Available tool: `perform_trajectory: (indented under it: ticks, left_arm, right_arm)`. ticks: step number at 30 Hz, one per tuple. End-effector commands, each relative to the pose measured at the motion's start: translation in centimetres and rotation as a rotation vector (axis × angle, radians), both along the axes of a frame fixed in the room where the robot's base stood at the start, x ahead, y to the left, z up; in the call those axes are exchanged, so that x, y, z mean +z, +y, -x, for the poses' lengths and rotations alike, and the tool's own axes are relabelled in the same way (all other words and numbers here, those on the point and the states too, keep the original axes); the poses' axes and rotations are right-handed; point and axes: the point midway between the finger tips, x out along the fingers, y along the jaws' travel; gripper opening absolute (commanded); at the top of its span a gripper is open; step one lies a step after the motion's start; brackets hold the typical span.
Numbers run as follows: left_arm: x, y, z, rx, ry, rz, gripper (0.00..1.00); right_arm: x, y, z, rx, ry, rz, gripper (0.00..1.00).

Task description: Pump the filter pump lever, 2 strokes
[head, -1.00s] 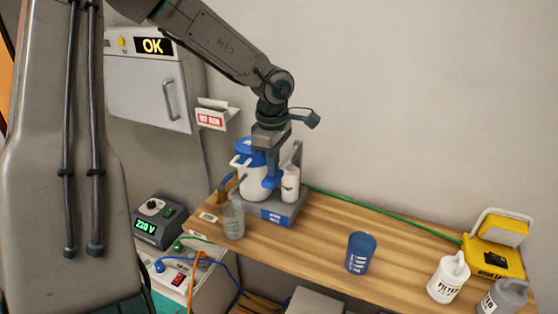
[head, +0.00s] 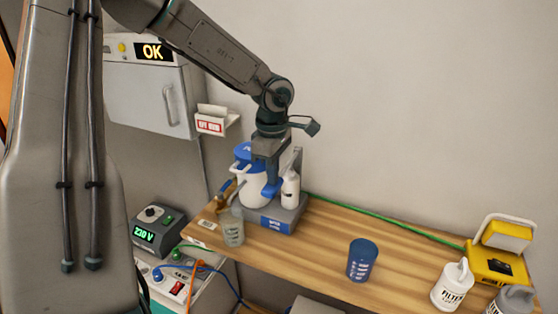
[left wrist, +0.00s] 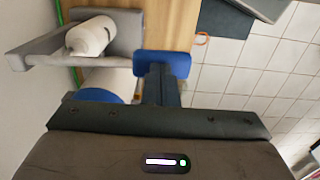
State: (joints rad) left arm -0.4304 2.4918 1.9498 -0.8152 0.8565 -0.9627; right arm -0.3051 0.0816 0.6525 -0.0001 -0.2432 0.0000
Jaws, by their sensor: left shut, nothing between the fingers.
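The filter pump has a white canister with a blue lid (head: 243,152) on a grey base with a blue front (head: 276,223), at the back left of the wooden bench. A white bottle (head: 290,190) stands in the base beside it. The blue lever pad (head: 271,188) is in front of the canister, and shows in the left wrist view (left wrist: 178,65). My left gripper (head: 268,176) points down right over the pad, with its shut fingers (left wrist: 160,82) at the pad and nothing between them. Whether they touch it is hard to tell. My right gripper is not in view.
A clear beaker (head: 233,230) stands just left of the pump. A blue cup (head: 362,260), a white filter bottle (head: 453,285), a grey bottle (head: 512,301) and a yellow case (head: 495,262) stand farther right. A green cable (head: 385,227) runs along the back. The bench between pump and cup is clear.

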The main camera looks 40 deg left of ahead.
Motion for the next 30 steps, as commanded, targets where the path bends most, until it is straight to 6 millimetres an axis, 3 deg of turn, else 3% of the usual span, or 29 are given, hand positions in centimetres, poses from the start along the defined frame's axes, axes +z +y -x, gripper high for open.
perform_trajectory:
  ticks: [24, 30]
  left_arm:
    - [6.0, 0.0, 0.0, 0.000, -0.001, 0.000, 0.00]
    - [6.5, 0.0, 0.0, 0.000, 0.000, 0.000, 0.00]
  right_arm:
    - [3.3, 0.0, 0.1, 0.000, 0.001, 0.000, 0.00]
    - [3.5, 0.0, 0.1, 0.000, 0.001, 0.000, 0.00]
